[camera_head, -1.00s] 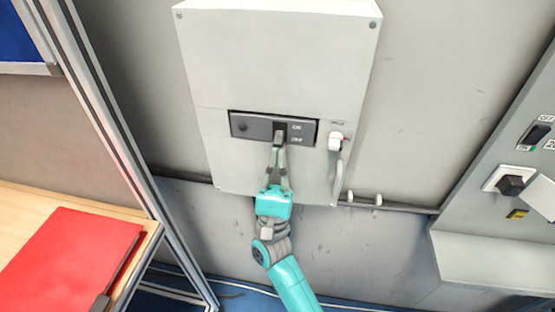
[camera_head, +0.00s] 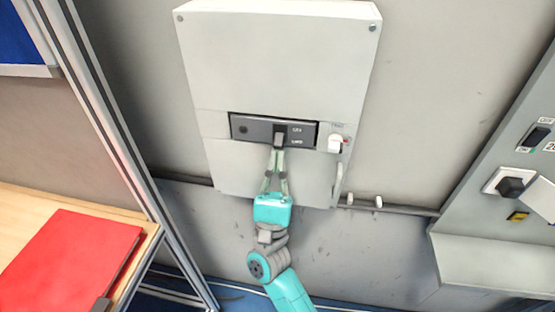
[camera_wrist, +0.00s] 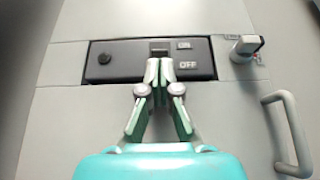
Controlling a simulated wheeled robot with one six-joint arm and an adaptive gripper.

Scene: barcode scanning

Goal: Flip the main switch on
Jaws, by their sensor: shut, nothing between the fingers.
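The main switch (camera_head: 280,129) is a dark lever in a black panel (camera_head: 256,127) on a pale grey wall box. In the wrist view, the switch (camera_wrist: 159,46) sits beside the ON label, above the level of the OFF label. I cannot tell for sure which way the lever is tilted. My gripper (camera_head: 278,149) points up at the switch from below. In the wrist view, my gripper (camera_wrist: 158,64) has its fingertips together with nothing between them, just under the lever. Whether the tips touch the lever is unclear.
A white rotary handle (camera_head: 335,143) and a vertical grab handle (camera_head: 338,180) stick out at the box's right. A red folder (camera_head: 75,260) lies on a wooden table (camera_head: 25,200) at left. A grey console (camera_head: 490,220) with a socket stands at right.

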